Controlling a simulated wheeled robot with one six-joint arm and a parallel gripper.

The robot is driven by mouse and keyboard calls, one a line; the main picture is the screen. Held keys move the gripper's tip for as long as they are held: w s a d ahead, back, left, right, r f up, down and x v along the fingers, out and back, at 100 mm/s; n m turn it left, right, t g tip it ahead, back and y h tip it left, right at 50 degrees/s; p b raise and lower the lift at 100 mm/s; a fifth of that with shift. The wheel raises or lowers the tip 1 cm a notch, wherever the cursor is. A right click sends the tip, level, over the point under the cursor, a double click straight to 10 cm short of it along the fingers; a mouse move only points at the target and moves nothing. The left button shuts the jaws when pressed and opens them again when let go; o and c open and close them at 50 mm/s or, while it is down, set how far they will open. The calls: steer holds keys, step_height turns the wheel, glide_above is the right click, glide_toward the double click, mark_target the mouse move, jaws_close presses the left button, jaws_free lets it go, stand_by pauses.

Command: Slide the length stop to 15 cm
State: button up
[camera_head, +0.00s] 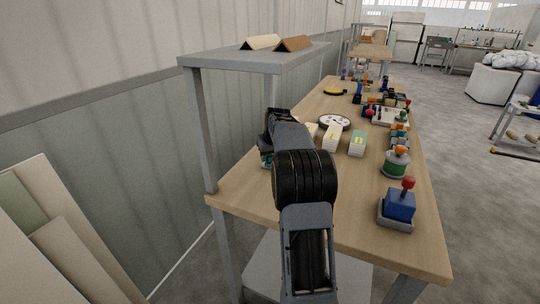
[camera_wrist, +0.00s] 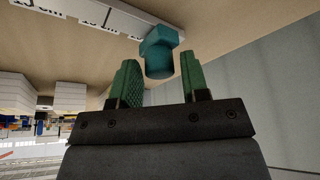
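The length stop shows in the wrist view as a teal block with a blunt round knob (camera_wrist: 159,58). It sits beside a white scale strip (camera_wrist: 95,14) with printed cm labels; one near the left edge seems to read 15 cm, partly cut off. The stop is at the strip's other end from that label. My gripper (camera_wrist: 160,60) is open, its two green fingers on either side of the knob's end, with gaps visible on both sides. In the head view my arm hides most of the gripper and stop.
The wooden table (camera_head: 245,205) carries white card stacks (camera_head: 331,138), a round dial (camera_head: 334,122), a green spool-like piece (camera_head: 395,165) and a blue block with a red knob (camera_head: 399,204). A grey raised shelf (camera_head: 235,60) overhangs the left side.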

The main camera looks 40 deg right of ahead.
jaws_close()
steer(key=shift+s+d, duration=0.45)
steer(key=shift+s, duration=0.25)
steer(key=shift+s+d, duration=0.4)
steer(key=shift+s, duration=0.35)
steer(key=shift+s+d, duration=0.45)
steer(key=shift+s, duration=0.25)
steer(key=shift+o, duration=1.3)
jaws_free()
steer(key=p+v, duration=0.2)
steer(key=v, duration=1.1)
steer(key=shift+r, duration=0.4)
steer(key=shift+s, duration=0.1)
